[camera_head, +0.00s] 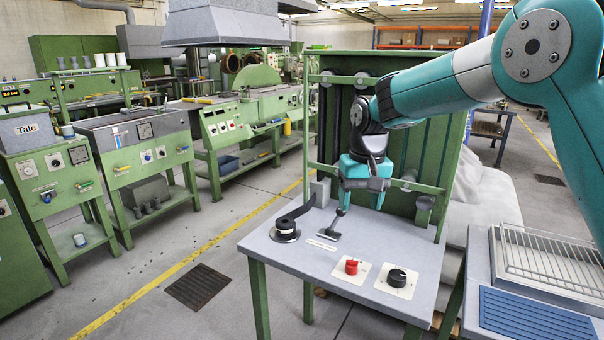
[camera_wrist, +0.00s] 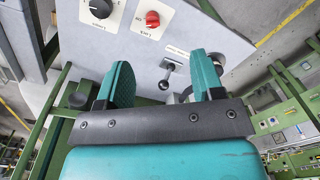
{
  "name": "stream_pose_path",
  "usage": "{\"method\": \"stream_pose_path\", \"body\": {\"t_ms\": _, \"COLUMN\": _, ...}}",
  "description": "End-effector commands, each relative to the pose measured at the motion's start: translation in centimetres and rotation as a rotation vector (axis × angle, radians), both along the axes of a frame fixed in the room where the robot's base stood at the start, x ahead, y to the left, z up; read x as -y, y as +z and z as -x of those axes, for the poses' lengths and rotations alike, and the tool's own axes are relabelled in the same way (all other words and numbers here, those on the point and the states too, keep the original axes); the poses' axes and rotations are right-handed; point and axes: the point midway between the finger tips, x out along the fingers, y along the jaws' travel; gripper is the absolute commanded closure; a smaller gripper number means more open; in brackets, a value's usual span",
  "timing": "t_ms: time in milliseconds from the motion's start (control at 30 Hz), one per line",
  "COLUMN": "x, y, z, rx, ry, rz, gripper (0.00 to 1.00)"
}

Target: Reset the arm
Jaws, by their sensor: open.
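My gripper (camera_head: 362,202) is teal with a dark wrist joint and hangs over the small grey table, pointing down. In the wrist view its two teal fingers (camera_wrist: 166,82) stand apart, with nothing held between them. A small lever (camera_head: 335,222) stands on the table just below and left of the gripper. The lever also shows between and beyond the fingers in the wrist view (camera_wrist: 166,76). My gripper appears apart from it. My teal arm reaches in from the right.
The table (camera_head: 300,262) carries a red knob (camera_head: 351,267), a black knob (camera_head: 397,278) and a black strip on a round base (camera_head: 286,234). A green frame (camera_head: 440,130) stands close behind my gripper. A wire rack (camera_head: 550,258) lies at right. Floor at left is free.

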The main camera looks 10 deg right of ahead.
Motion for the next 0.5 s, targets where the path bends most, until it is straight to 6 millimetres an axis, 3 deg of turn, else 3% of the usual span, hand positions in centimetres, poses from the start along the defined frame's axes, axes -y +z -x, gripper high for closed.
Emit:
{"method": "stream_pose_path", "body": {"t_ms": 33, "x": -0.5, "y": 2.4, "z": 2.8, "rx": 0.013, "ry": 0.058, "rz": -0.021, "gripper": 0.39}}
{"method": "stream_pose_path", "body": {"t_ms": 200, "x": -1.9, "y": 6.5, "z": 13.1, "rx": 0.047, "ry": 0.262, "rz": -0.109, "gripper": 0.39}}
{"method": "stream_pose_path", "body": {"t_ms": 400, "x": -2.8, "y": 7.9, "z": 25.3, "rx": 0.084, "ry": 0.46, "rz": -0.22, "gripper": 0.39}}
{"method": "stream_pose_path", "body": {"t_ms": 500, "x": -3.0, "y": 7.6, "z": 29.7, "rx": 0.095, "ry": 0.525, "rz": -0.261, "gripper": 0.39}}
